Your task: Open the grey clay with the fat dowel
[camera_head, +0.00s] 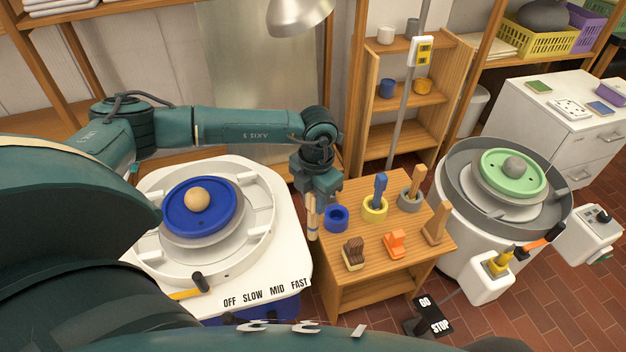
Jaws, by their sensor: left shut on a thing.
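The grey clay (515,166) is a round lump on a green bat (494,178) on the right-hand wheel (457,192). My left gripper (313,205) points down at the left edge of the small wooden table (349,287), shut on a pale wooden dowel (312,228) that hangs upright. It is beside the blue ring holder (337,219), which looks empty. A yellow holder (374,212) carries a blue tool (380,187), and a grey holder (410,203) carries a wooden stick (417,180). I cannot tell how thick the held dowel is against the others. My right gripper is not in view.
The left wheel (262,205) bears a tan clay ball (197,199) on a blue bat (173,213). Brown (354,252), orange (396,244) and wooden (437,222) pieces stand along the table front. A GO/STOP pedal (432,316) lies on the floor. A grey pole (403,105) rises behind the table.

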